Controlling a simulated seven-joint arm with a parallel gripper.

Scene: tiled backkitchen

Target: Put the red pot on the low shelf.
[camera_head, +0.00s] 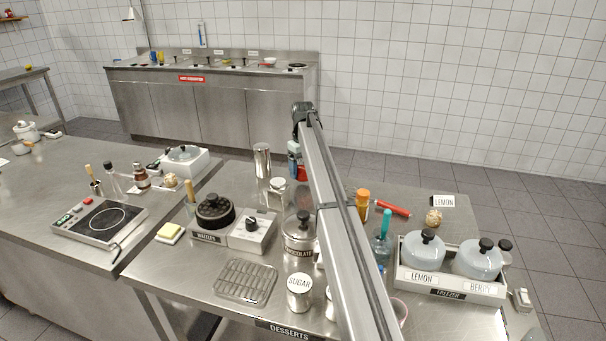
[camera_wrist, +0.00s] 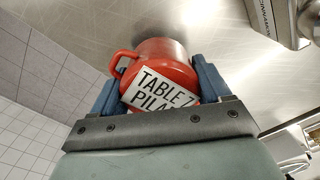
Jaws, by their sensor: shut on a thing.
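The red pot (camera_wrist: 168,72) is in the wrist view, with a handle at its left side and a white label reading "TABLE 7" and a partly hidden second line. My gripper (camera_wrist: 158,84) has its two blue fingers on either side of the pot and is shut on it. A brushed steel surface (camera_wrist: 100,22) lies beyond the pot; I cannot tell whether the pot touches it. In the head view my arm reaches away across the middle, and the pot does not show there. I cannot identify the low shelf for certain in either view.
In the head view, the steel table holds a wire rack (camera_head: 245,282), a sugar canister (camera_head: 299,291), a chocolate pot (camera_head: 299,238) and a freezer tray (camera_head: 452,287) with two lidded pots. A hot plate (camera_head: 100,220) sits on the left counter. A steel cabinet (camera_head: 225,108) stands against the back wall.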

